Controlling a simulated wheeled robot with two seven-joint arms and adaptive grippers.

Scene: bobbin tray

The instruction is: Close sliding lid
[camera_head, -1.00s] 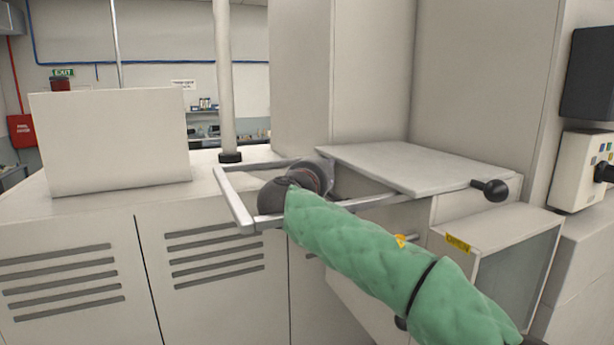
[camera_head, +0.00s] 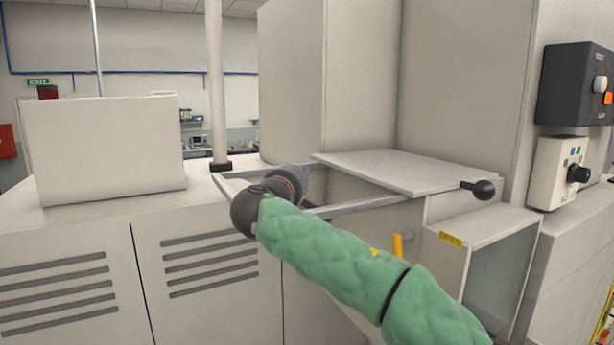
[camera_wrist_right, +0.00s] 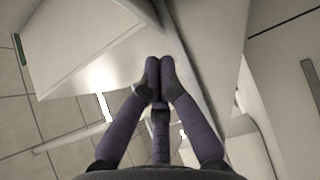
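The sliding lid (camera_head: 405,170) is a flat light-grey plate with a black ball knob (camera_head: 482,189) at its right end. It lies over the right part of a rail frame (camera_head: 365,207). The frame's left part is uncovered. My right arm in its green sleeve comes in from the lower right, and its dark wrist (camera_head: 250,208) is at the frame's front left, well left of the knob. My left gripper is not in view.
A white box (camera_head: 105,150) stands on the cabinet top at left, with a pale post (camera_head: 215,90) beside the frame. Tall cabinet walls rise behind the lid. Control boxes (camera_head: 560,172) are at right. A glass-fronted housing (camera_head: 495,265) sits below the knob.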

